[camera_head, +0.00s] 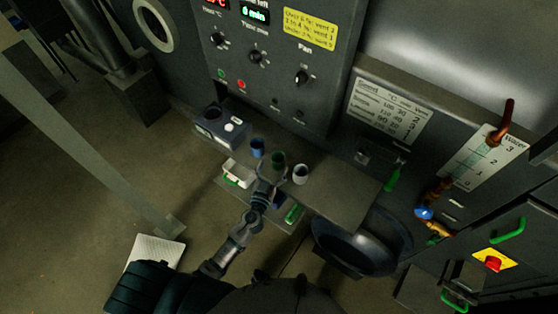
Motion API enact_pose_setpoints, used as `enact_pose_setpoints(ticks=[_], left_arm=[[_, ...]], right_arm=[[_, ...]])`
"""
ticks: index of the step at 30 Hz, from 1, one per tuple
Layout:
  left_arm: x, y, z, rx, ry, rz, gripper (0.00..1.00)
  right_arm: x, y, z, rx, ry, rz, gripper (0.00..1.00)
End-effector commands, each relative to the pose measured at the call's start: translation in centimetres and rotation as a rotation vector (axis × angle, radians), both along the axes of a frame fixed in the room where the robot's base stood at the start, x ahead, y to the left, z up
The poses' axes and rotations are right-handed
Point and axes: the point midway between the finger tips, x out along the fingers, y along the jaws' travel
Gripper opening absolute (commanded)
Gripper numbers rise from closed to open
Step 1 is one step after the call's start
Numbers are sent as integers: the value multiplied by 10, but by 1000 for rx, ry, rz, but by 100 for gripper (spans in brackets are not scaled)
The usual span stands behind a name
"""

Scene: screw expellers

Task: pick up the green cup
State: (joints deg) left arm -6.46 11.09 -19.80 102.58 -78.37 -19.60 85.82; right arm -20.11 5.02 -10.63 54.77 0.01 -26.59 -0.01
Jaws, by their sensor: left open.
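The green cup (279,159) stands on the grey shelf of the machine, between a blue cup (257,147) on its left and a white cup (300,174) on its right. My left gripper (272,174) is open, just in front of the green cup, with its fingers close to the cup's near side. I cannot tell whether the fingers touch it. The lower part of the green cup is partly hidden by the gripper. My right gripper does not show.
A dark box device (222,129) sits at the shelf's left end. Below the shelf are a white tray with green (238,173) and a green-handled item (293,213). A large dark bowl (352,244) stands at the lower right. The shelf's right part (345,195) is clear.

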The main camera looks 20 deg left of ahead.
Motion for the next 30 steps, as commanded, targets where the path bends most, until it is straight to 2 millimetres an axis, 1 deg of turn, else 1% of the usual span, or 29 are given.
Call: enact_pose_setpoints(ticks=[2,6,9,12,18,19,20,21,23,24,26,30], left_arm=[[8,-2,0,2,-1,0,85],[31,-7,-1,2,-1,0,85],[44,-7,-2,1,-1,0,85],[51,-8,-3,0,-1,0,85],[51,-8,-4,0,0,0,85],[51,-8,-4,0,0,0,82],[51,-8,-4,0,0,0,75],[51,-8,-4,0,0,0,65],[51,-8,-4,0,0,0,50],[51,-8,-4,0,0,0,40],[51,-8,-4,0,0,0,25],[51,-8,-4,0,0,0,25]], right_arm=[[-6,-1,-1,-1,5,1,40],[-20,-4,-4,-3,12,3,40],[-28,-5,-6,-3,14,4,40],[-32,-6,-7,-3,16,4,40],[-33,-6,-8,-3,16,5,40],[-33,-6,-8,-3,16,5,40],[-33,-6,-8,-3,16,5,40],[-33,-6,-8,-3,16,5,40],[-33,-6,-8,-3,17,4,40],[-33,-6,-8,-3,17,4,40],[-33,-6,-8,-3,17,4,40],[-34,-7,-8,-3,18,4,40]])
